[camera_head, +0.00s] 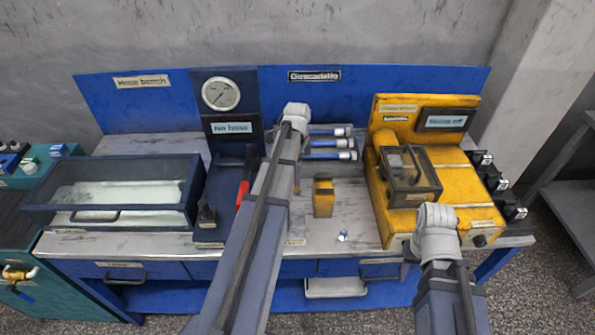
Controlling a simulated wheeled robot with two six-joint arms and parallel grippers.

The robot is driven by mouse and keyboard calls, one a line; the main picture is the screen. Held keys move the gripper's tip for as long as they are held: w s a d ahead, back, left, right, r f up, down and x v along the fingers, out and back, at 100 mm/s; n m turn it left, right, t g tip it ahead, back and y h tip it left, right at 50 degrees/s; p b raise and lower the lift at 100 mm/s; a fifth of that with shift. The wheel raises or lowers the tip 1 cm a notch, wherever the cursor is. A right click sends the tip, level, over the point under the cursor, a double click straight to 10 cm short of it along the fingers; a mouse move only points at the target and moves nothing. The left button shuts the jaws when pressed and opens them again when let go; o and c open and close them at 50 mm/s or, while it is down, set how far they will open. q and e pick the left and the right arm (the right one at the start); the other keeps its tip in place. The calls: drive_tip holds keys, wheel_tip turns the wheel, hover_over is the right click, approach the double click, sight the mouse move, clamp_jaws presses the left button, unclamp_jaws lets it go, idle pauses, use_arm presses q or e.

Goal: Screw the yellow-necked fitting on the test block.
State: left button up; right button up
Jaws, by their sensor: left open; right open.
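A small upright yellow block (323,198) with a dark top, possibly the test block, stands on the middle of the bench. A small blue-and-white fitting (342,236) lies on the bench in front of it; its neck colour is too small to tell. Several blue fittings with pale ends (330,143) lie in a rack behind the block. My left gripper (297,180) is open, left of the block and mostly hidden by my forearm. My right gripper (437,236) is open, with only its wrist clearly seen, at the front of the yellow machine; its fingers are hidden.
The yellow machine (450,180) with a dark caged box (408,178) fills the bench's right side. A glass-walled tray (115,185) stands at left. A gauge (220,94) and a red-handled tool (243,193) are left of my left arm.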

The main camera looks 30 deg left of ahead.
sight(297, 187)
use_arm(q)
drive_tip(key=shift+f+b, duration=3.6)
drive_tip(key=shift+f, duration=0.25)
clamp_jaws()
drive_tip(key=shift+r, duration=0.15)
drive_tip(key=shift+r+p, duration=2.95)
drive_tip(key=shift+p, duration=0.15)
